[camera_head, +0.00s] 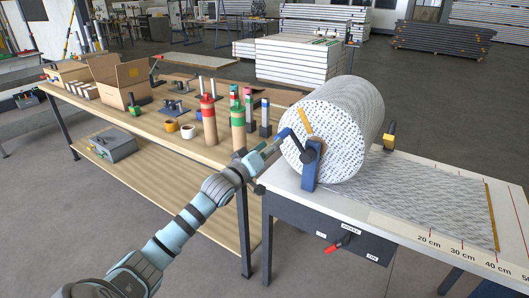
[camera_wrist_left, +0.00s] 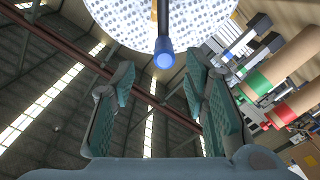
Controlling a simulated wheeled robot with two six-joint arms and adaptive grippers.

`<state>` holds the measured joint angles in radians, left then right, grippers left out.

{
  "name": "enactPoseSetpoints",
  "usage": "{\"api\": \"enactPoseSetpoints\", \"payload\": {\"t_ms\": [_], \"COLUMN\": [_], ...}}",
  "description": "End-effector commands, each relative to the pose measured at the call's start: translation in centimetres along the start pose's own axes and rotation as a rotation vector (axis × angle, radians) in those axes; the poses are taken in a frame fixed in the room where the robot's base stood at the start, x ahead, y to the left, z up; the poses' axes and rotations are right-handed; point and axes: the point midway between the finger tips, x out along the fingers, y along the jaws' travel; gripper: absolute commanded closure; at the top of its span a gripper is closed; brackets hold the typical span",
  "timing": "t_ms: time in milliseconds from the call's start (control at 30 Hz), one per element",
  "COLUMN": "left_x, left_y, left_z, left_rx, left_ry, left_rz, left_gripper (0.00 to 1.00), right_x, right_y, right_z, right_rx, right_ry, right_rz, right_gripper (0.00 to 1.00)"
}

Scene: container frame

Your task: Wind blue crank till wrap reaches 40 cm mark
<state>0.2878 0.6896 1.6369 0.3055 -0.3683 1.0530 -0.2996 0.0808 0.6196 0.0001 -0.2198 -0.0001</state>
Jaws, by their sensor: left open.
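The white patterned wrap roll (camera_head: 345,115) sits on the bench, with the blue crank (camera_head: 284,134) on its near end beside a blue bracket (camera_head: 310,172). My left gripper (camera_head: 270,148) is open close to the crank handle. In the left wrist view, the blue handle end (camera_wrist_left: 164,55) shows between and beyond the open fingers (camera_wrist_left: 160,85), with no grip on it. The wrap sheet (camera_head: 425,190) lies flat along the bench to a yellow bar (camera_head: 492,215). The bar's near end is close to the 40 cm mark (camera_head: 497,264). My right gripper is out of view.
A control box with a red lever (camera_head: 338,244) is on the bench front. A yellow-and-black tool (camera_head: 390,135) stands behind the sheet.

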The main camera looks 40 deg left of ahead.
Motion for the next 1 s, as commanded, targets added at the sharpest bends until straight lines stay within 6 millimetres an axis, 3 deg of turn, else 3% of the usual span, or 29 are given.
{"api": "enactPoseSetpoints", "payload": {"t_ms": [100,200,467,567,667,767,833,867,900,967,1000], "left_x": [-2.4,-3.5,-3.9,-3.9,-4.0,-5.7,-9.3,-11.7,-15.6,-22.5,-27.5], "left_y": [-0.1,0.0,0.0,-0.3,-3.7,-11.6,-18.6,-21.4,-24.8,-28.5,-30.0], "left_z": [0.1,0.0,0.0,0.2,2.6,9.3,16.7,20.4,25.4,32.6,36.9], "left_rx": [0.007,0.003,-0.005,-0.002,0.033,0.135,0.240,0.289,0.355,0.449,0.504], "left_ry": [-0.004,-0.002,0.001,-0.002,-0.033,-0.138,-0.280,-0.357,-0.474,-0.661,-0.790], "left_rz": [-0.002,-0.001,0.001,-0.006,-0.076,-0.233,-0.367,-0.419,-0.481,-0.541,-0.564], "left_gripper": [0.59,0.59,0.59,0.70,0.86,1.00,1.00,1.00,1.00,1.00,1.00], "right_x": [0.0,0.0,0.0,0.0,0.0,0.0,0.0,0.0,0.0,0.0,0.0], "right_y": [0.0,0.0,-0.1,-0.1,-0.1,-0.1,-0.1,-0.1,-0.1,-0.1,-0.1], "right_z": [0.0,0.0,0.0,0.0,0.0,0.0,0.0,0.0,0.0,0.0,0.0], "right_rx": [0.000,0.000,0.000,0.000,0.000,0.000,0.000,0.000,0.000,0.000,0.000], "right_ry": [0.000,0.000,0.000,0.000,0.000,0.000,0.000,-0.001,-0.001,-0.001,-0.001], "right_rz": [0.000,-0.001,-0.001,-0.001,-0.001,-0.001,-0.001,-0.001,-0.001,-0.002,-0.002], "right_gripper": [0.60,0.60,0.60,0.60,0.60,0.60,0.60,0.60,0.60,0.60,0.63]}}
